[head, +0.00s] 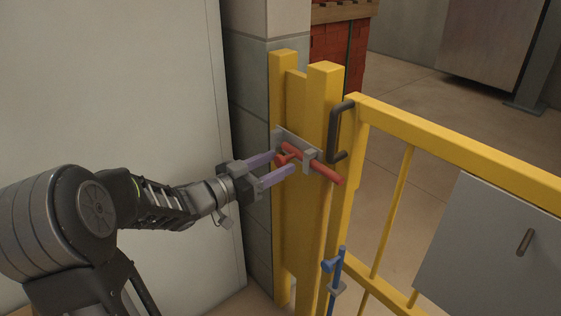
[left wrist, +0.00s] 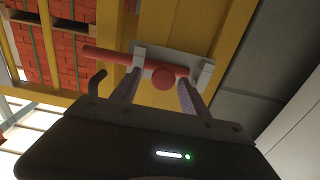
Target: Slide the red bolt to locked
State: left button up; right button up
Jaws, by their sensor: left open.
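The red bolt (head: 325,171) is a rod with a round knob, set in a grey bracket (head: 292,139) on the yellow post (head: 321,98). Its right end reaches towards the yellow gate (head: 455,140). My left gripper (head: 283,167) is open, with its two purple-grey fingers at the bolt's knob. In the left wrist view the red bolt (left wrist: 108,56) runs across the bracket, and its knob sits between the fingertips of the left gripper (left wrist: 161,70). I cannot tell whether the fingers touch the knob. My right gripper is not in view.
A black handle (head: 334,130) is on the gate beside the bolt. A blue bolt (head: 336,272) sits lower on the gate. A grey panel (head: 490,250) hangs on the gate. Stacked red bricks (head: 336,52) stand behind the post. A pale wall (head: 110,80) is at left.

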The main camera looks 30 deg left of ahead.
pick_arm(q)
jog(key=v, duration=0.5)
jog(key=shift+s+a, duration=0.1)
jog(key=shift+s, duration=0.3)
